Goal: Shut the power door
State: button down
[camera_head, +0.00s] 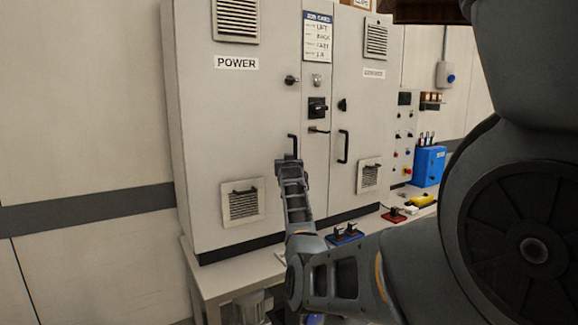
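The power door (238,130) is the left door of a grey cabinet, with a POWER label (236,63), a vent at the top and another at the bottom. It looks about flush with the cabinet front; a small gap cannot be ruled out. Its black handle (292,145) is near its right edge. My gripper (290,161) is at the lower end of this handle, in front of the door. Whether it touches or grips the handle I cannot tell. The finger opening is not clear from this angle.
The cabinet's right door (362,110) has its own black handle (343,146) and looks closed. Below is a bench (235,279) with a blue-based item (345,236), a yellow item (420,202) and a blue box (429,166). My arm covers the lower right.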

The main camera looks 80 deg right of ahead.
jog(key=shift+w+d+r, duration=0.3)
jog(key=shift+w+d, duration=0.15)
jog(key=shift+w+r, duration=0.15)
jog(key=shift+w, duration=0.05)
jog(key=shift+a, duration=0.1)
jog(key=v, duration=0.8)
jog(key=shift+s+f, duration=0.35)
jog(key=shift+f, duration=0.1)
